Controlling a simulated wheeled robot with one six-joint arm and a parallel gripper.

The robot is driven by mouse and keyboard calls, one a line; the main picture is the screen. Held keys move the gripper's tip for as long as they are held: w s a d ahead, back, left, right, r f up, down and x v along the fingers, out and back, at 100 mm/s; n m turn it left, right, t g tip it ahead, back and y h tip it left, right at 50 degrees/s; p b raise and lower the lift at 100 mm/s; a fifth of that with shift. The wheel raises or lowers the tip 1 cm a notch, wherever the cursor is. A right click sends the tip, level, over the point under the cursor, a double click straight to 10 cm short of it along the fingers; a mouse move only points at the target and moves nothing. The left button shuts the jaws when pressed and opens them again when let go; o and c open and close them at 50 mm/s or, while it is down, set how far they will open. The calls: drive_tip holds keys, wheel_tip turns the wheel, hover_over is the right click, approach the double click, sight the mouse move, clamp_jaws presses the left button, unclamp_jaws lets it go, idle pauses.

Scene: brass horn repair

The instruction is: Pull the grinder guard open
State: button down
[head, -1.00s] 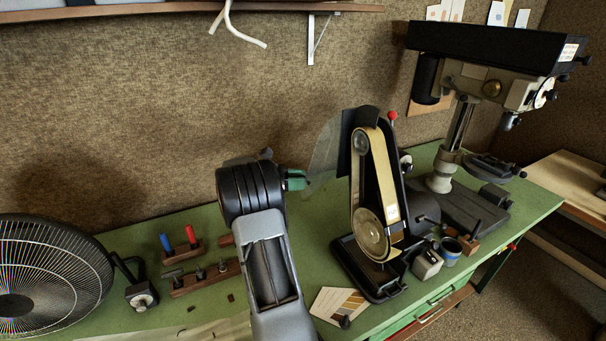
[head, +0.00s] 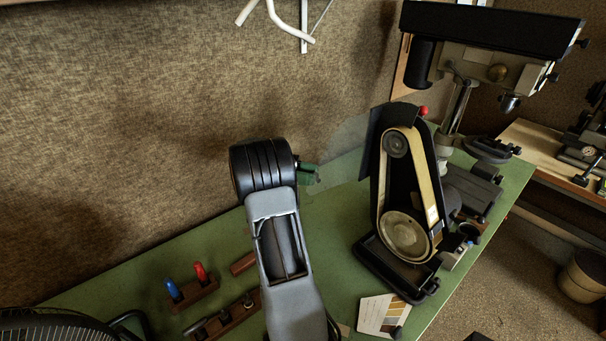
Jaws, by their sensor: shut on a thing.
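The belt grinder (head: 405,236) stands on the green bench right of my arm, with a tan belt over two wheels. Its guard (head: 346,136) is a clear, hard-to-see pane at the grinder's left side, swung out toward my arm. My gripper (head: 309,174) shows as a small green and dark piece just past my arm's black end joint. It is shut on the guard's outer side, left of the grinder. My arm hides most of the gripper, and the exact grip point cannot be made out.
A drill press (head: 490,70) stands behind the grinder at right. A wooden rack (head: 192,291) with blue and red handled tools is left of my arm. A card (head: 381,314) lies before the grinder. A fan (head: 50,325) is at lower left.

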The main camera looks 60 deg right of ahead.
drive_tip(key=shift+s+d+r, duration=0.1)
drive_tip(key=shift+s+d, duration=0.1)
drive_tip(key=shift+s, duration=0.1)
drive_tip(key=c, duration=1.2)
unclamp_jaws()
drive_tip(key=shift+s+d, duration=0.1)
drive_tip(key=shift+d, duration=0.05)
drive_tip(key=o, duration=0.3)
drive_tip(key=shift+d+f, duration=0.2)
drive_tip(key=shift+d, duration=0.1)
drive_tip(key=shift+a, duration=0.2)
